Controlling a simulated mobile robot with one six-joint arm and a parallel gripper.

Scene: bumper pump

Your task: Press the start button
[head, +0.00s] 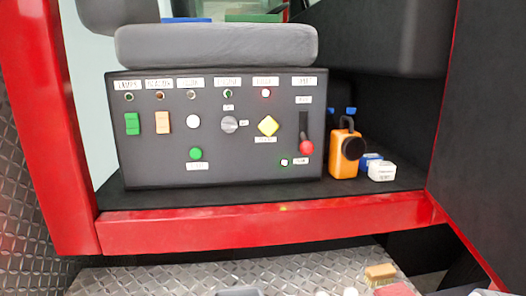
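A dark control panel (150,165) stands upright under a grey seat cushion. Its labels are too small to read surely, so I cannot confirm which control is marked start. A round green button (195,154) sits low on the panel, left of its middle, with a label below. A green rocker switch (132,123), an orange rocker switch (162,122), a white round button (193,121), a grey rotary knob (229,124) and a yellow diamond-shaped button (268,125) form the row above. A red-knobbed lever (306,147) is at the right. My gripper is not recognisable in view.
An orange device (343,152) and a white box (381,171) stand right of the panel. A red beam (250,222) crosses in front. A brush (380,272) lies on the metal step below.

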